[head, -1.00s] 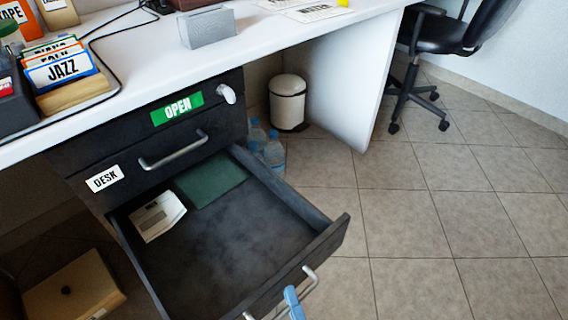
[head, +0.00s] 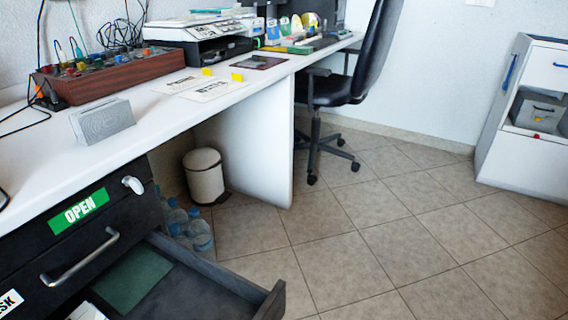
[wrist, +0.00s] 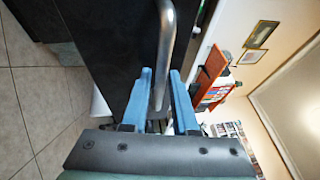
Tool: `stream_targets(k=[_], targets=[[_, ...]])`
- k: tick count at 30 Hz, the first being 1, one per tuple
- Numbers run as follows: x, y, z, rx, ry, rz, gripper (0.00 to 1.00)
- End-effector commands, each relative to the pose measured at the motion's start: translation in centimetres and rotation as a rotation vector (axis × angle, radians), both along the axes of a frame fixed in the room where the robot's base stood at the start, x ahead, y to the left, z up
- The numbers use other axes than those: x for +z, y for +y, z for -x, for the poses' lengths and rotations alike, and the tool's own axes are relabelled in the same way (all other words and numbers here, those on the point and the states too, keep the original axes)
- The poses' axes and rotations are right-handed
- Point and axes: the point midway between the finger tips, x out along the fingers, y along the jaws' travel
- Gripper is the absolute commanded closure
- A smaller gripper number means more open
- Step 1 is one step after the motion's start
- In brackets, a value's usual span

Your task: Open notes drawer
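A dark drawer (head: 215,282) under the white desk is pulled out, its front cut off at the bottom of the head view. A green folder (head: 132,278) and part of a white item (head: 88,312) lie in it. No "notes" label shows. A closed drawer above has a metal handle (head: 82,258) and a partly cut-off label (head: 10,303). In the wrist view my gripper (wrist: 162,98) has its blue fingers apart, with a metal handle (wrist: 166,45) on a dark panel (wrist: 115,40) passing between them. Gaps show beside the handle. My gripper is outside the head view.
A green OPEN sign (head: 78,212) is on the dark unit. Water bottles (head: 196,232) and a white bin (head: 204,176) stand under the desk (head: 150,105). A black chair (head: 335,90) and a white cabinet (head: 530,165) are further off. The tiled floor (head: 390,230) between is clear.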

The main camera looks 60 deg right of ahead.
Motion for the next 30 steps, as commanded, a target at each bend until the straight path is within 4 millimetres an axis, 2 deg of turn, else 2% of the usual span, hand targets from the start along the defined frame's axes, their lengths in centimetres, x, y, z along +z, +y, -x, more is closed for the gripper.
stream_targets(k=[5,12,18,23,30], targets=[[-0.3,0.9,2.6,-0.001,0.007,-0.002,0.73],[-1.3,2.9,7.6,0.000,0.007,-0.001,0.73],[-1.9,4.0,10.5,0.000,0.005,-0.001,0.73],[-2.1,4.4,11.5,-0.001,0.002,-0.001,0.73],[-2.2,4.4,11.7,-0.001,0.001,-0.001,0.73]])
